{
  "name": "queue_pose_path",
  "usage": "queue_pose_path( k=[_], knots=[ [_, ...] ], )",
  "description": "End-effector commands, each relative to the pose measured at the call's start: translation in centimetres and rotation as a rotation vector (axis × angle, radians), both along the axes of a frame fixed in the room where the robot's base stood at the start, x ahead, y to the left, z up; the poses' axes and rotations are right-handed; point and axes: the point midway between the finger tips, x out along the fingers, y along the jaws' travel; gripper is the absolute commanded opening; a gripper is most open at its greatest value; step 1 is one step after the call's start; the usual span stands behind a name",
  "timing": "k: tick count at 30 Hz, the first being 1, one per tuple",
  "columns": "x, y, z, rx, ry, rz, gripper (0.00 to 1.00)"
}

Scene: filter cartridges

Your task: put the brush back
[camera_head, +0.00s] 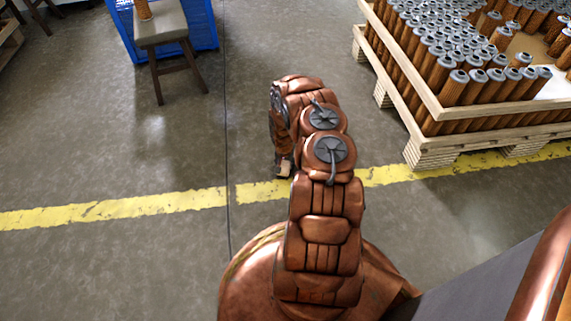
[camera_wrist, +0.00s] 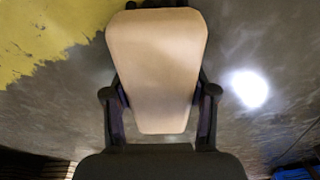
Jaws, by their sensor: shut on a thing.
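The brush shows in the wrist view as a pale wooden block (camera_wrist: 157,55) with rounded corners, filling the middle of the picture. My gripper (camera_wrist: 158,93) is shut on it, one dark finger on each side. In the head view, my gripper (camera_head: 282,160) hangs down to the left of my arm, mostly hidden by it, and a small pale end of the brush (camera_head: 285,171) shows below it. The bristles cannot be made out in either view. The brush is over the grey floor near the yellow line.
A stool (camera_head: 160,25) with a filter cartridge (camera_head: 143,9) on it stands at the top left, before a blue crate (camera_head: 205,25). A wooden pallet box (camera_head: 430,103) full of cartridges stands at the right. A yellow floor line (camera_head: 120,207) crosses the clear floor.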

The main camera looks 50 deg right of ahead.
Motion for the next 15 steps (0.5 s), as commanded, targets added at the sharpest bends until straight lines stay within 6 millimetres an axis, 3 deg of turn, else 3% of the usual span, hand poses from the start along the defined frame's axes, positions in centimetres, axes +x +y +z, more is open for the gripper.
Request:
queue_pose_path(
  k=[7,15],
  knots=[
    [0.01,0.02,-0.03,0.0,0.0,0.001,0.81],
    [0.0,0.03,-0.03,0.0,0.0,0.0,0.82]
  ],
)
